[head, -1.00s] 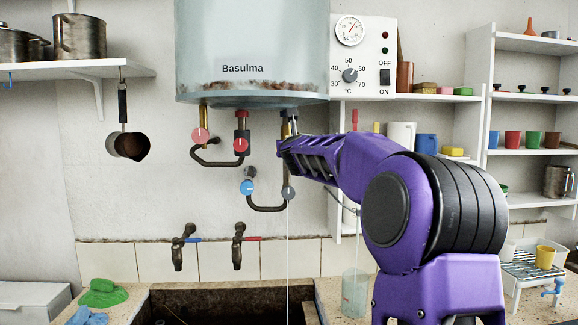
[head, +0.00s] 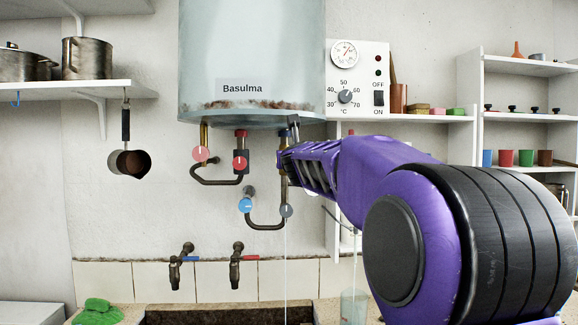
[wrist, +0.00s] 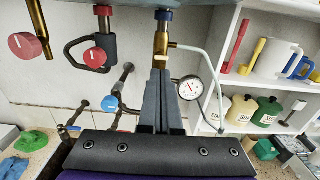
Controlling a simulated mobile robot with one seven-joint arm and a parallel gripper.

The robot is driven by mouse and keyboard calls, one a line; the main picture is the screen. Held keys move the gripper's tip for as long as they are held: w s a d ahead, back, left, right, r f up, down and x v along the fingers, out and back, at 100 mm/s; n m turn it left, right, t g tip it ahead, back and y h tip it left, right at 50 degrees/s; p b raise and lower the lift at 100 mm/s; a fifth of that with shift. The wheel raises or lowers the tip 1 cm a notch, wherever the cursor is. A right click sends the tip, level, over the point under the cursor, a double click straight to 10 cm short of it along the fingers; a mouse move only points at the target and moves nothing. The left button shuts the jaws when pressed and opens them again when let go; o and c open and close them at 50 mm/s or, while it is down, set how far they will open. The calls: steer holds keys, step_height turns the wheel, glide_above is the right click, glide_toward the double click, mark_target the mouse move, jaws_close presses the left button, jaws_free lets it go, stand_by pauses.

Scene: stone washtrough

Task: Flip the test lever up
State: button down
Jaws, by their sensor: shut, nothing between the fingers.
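My gripper (head: 283,158) is at the brass fitting (head: 284,137) under the right side of the boiler (head: 250,60). In the wrist view my gripper (wrist: 160,76) has its grey fingers together, empty, with the tips just below the brass valve body (wrist: 162,42). The valve has a blue-grey collar on top and a thin pale pipe running off to the right. I cannot clearly pick out the test lever; the fingers and arm cover part of the valve. I cannot tell whether the tips touch it.
A round gauge (wrist: 190,88) sits just right of the fingers. Red knobs (wrist: 95,57) and a bent pipe are to the left. Below are a blue knob (head: 245,205), a grey knob (head: 286,210) and two taps (head: 237,255). Shelves (head: 470,117) stand at the right.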

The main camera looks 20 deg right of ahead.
steer(key=shift+s+a+r, duration=0.1)
steer(key=shift+s+r, duration=0.2)
steer(key=shift+s, duration=0.1)
